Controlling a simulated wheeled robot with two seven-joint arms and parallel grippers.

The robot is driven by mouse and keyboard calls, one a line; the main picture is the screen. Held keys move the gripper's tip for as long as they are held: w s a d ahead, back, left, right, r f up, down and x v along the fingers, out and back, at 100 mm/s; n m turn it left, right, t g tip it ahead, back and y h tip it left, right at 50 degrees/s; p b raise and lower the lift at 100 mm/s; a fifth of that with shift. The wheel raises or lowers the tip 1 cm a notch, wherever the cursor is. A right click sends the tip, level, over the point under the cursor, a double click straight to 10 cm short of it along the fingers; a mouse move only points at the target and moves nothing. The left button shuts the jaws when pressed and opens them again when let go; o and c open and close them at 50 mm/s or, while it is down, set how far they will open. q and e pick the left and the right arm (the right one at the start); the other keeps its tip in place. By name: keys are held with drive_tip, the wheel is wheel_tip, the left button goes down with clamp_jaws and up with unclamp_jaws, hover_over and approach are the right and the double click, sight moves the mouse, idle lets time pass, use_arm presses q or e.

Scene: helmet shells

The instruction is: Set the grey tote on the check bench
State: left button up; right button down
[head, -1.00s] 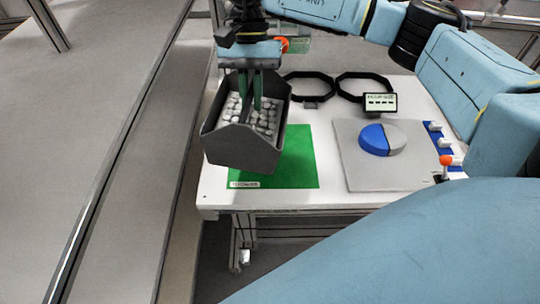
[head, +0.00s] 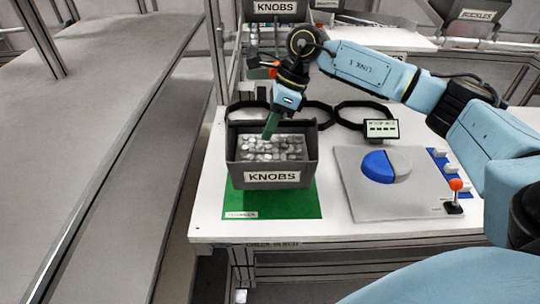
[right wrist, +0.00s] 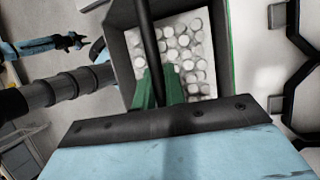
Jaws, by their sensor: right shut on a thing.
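The grey tote (head: 235,170) has a KNOBS label and is filled with pale round knobs. It stands upright over the green mat (head: 300,208) on the check bench (head: 340,228). I cannot tell whether its underside touches the mat. My right gripper (head: 271,128) reaches down into the tote's top. In the right wrist view its green fingers (right wrist: 159,88) are shut on the tote's dark handle bar (right wrist: 148,30). A small blue and black arm end (right wrist: 72,41), possibly my left gripper, shows at the left of that view. Its jaws are unclear.
Right of the tote lies a grey plate (head: 365,200) with a blue and grey disc (head: 378,166). A small display (head: 381,130), black rings (head: 362,112) and an orange-topped lever (head: 455,190) are also on the bench. Another KNOBS bin (head: 275,10) stands behind.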

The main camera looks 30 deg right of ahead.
wheel_tip(320, 180, down, 6)
drive_tip(key=shift+f, duration=0.1)
idle(0.4)
drive_tip(key=c, duration=1.5)
unclamp_jaws()
drive_tip(key=shift+o, duration=0.2)
drive_tip(key=v, duration=1.2)
